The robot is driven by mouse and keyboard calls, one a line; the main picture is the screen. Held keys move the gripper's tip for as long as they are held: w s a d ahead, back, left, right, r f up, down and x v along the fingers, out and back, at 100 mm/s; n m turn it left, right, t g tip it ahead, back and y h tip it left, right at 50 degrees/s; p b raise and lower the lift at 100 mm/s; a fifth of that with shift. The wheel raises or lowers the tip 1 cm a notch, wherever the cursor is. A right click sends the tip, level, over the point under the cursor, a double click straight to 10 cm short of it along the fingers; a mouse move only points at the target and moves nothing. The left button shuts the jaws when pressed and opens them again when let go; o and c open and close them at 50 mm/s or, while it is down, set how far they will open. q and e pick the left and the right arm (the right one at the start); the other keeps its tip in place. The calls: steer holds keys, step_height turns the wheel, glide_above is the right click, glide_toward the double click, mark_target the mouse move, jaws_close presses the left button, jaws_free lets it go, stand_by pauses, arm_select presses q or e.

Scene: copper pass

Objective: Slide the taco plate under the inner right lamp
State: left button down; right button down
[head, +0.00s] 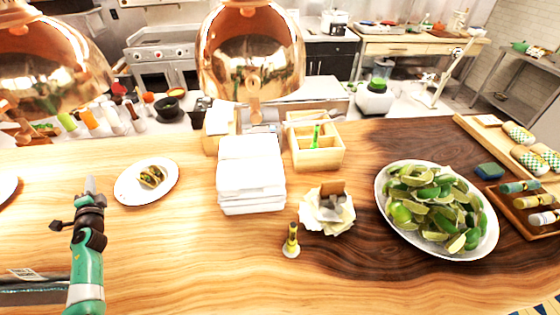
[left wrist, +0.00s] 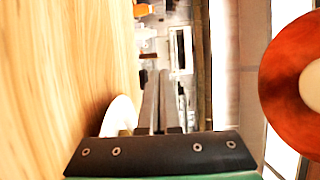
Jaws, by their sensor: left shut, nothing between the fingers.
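The taco plate (head: 128,192) is a white round plate with tacos (head: 151,177) on it, left of centre on the wooden counter. Two copper lamps hang above: one at the upper left (head: 45,60), and one nearer the middle (head: 250,60), the right one of the two in view. My left gripper (head: 90,186) is shut and empty, just left of the plate and apart from it. In the left wrist view its fingers (left wrist: 158,100) lie close together, with part of a white plate (left wrist: 120,113) beside them. My right gripper is not in view.
A small bottle (head: 291,242), a paper-lined bowl (head: 327,210) and a lime platter (head: 484,238) stand farther right. The counter front is mostly clear.

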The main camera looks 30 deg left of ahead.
arm_select(q)
steer(key=shift+f, duration=0.15)
steer(key=shift+s, duration=0.1)
steer(key=shift+d, duration=0.1)
glide_above(165, 184)
steer(key=shift+s+a, duration=0.2)
steer(key=shift+a, duration=0.15)
steer(key=f+b, duration=0.2)
steer(key=f, duration=0.1)
steer(key=f+b, duration=0.1)
steer(key=f, duration=0.1)
steer(key=shift+w+d+f+b, duration=0.15)
steer(key=shift+w+d+b, duration=0.1)
steer(key=shift+d+b, duration=0.15)
steer(key=shift+s+a+r+p, duration=0.15)
steer(key=shift+a+r+p, duration=0.15)
steer(key=shift+p, duration=0.2)
steer(key=shift+s+a, duration=0.15)
steer(key=shift+s, duration=0.05)
